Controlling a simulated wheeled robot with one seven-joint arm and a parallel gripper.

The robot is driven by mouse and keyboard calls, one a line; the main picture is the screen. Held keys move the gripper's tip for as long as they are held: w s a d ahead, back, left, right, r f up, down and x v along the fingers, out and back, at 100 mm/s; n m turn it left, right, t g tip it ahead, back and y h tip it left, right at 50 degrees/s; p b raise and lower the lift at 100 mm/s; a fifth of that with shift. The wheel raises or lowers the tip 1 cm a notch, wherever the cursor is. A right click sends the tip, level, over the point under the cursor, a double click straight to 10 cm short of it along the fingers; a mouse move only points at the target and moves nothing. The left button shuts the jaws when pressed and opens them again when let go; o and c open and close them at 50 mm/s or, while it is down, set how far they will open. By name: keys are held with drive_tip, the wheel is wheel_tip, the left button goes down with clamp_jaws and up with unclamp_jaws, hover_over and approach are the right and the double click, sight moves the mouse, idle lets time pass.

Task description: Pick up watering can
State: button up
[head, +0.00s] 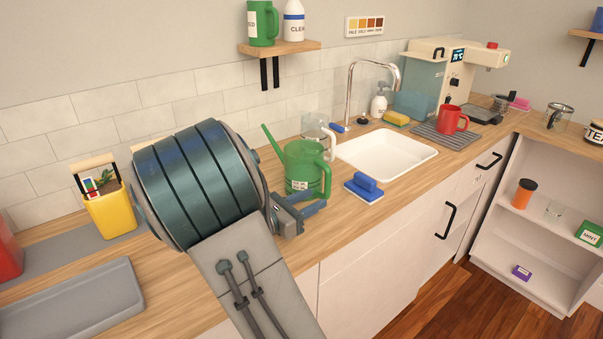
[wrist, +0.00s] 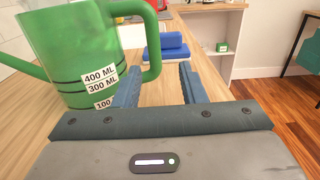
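The green watering can (head: 303,166) stands upright on the wooden counter, left of the sink. Its spout points to the upper left and its handle is on the right. In the wrist view the can (wrist: 85,50) fills the upper left, with a volume label on its side. My gripper (head: 315,199) is low over the counter at the can's near side. In the wrist view my gripper (wrist: 160,73) is open, and the can's handle shows in the gap between the fingers. I cannot tell whether the fingers touch the can.
A blue-and-white brush or sponge (head: 364,187) lies just right of my gripper. A glass jug (head: 315,128) stands behind the can. The white sink (head: 390,155) and a red mug (head: 453,120) are farther right. A yellow pot (head: 110,212) and grey tray (head: 75,302) are to the left.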

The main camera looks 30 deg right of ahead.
sight(325, 190)
drive_tip(key=d, duration=0.2)
drive_tip(key=w+d, duration=0.1)
drive_tip(key=d, duration=0.3)
drive_tip(key=shift+w+d+r, duration=0.15)
drive_tip(key=shift+w+d, duration=0.05)
drive_tip(key=shift+w, duration=0.05)
clamp_jaws()
